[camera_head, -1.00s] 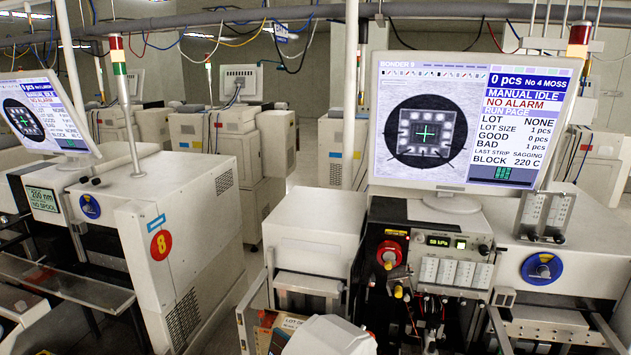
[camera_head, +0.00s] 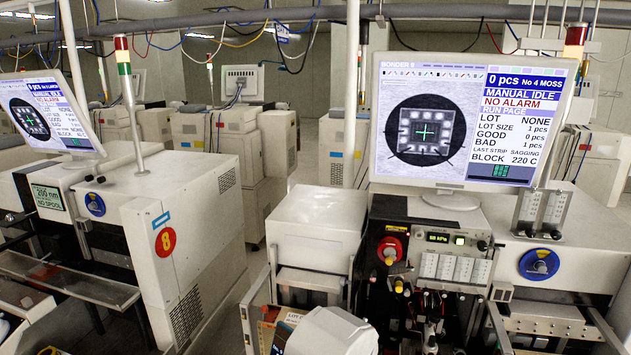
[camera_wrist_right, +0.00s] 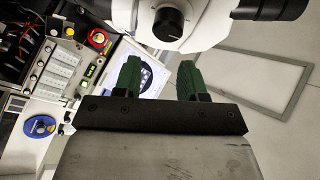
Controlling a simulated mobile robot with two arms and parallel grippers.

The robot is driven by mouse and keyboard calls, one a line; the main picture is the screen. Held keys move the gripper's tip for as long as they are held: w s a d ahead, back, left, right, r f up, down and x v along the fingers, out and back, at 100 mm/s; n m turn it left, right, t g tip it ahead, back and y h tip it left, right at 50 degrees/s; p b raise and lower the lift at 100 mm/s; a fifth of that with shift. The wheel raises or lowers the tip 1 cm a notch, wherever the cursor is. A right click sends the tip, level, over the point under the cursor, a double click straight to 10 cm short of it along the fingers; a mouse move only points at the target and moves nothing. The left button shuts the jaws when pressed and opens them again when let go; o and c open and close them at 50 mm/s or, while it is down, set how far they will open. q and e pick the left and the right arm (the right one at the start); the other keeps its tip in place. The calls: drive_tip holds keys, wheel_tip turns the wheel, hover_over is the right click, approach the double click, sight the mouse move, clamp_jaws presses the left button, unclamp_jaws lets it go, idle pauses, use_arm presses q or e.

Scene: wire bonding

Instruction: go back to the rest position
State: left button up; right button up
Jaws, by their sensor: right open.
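My right gripper (camera_wrist_right: 160,78) shows in the right wrist view with its two green fingers spread apart and nothing between them. It is in front of the bonder, with the bonder's monitor (camera_wrist_right: 146,74) partly hidden behind the left finger. The bonder's monitor (camera_head: 470,120) in the head view reads MANUAL IDLE and NO ALARM. Neither gripper can be made out in the head view, and my left gripper is not seen.
A white scope-like head with black parts (camera_wrist_right: 170,22) is close beyond the fingers. The bonder's front has a red knob (camera_head: 390,250) and a blue round hub (camera_head: 539,264). Machine 8 (camera_head: 200,230) stands left, with a floor gap between. A thin rectangular frame (camera_wrist_right: 303,82) is at right.

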drive_tip(key=s+a+f+n+g+h, duration=0.1)
drive_tip(key=s+a+f+n+g, duration=0.1)
drive_tip(key=s+f+n+g, duration=0.6)
drive_tip(key=s+d+f+m+g+h, duration=0.3)
drive_tip(key=s+d+f+g+h, duration=0.45)
drive_tip(key=d+f+h, duration=0.2)
wheel_tip(320, 180, down, 31)
drive_tip(key=s+b, duration=0.2)
drive_tip(key=b, duration=0.5)
drive_tip(key=s+d+f+g+b, duration=0.1)
drive_tip(key=s+f+b, duration=0.1)
drive_tip(key=s+f, duration=0.6)
drive_tip(key=s+d+f+g+b, duration=0.1)
drive_tip(key=s+d+f+b, duration=0.1)
drive_tip(key=s+f, duration=0.5)
wheel_tip(320, 180, down, 6)
drive_tip(key=shift+s+d+f+y+b, duration=0.1)
drive_tip(key=shift+s+d+y+b, duration=0.25)
drive_tip(key=shift+b, duration=0.25)
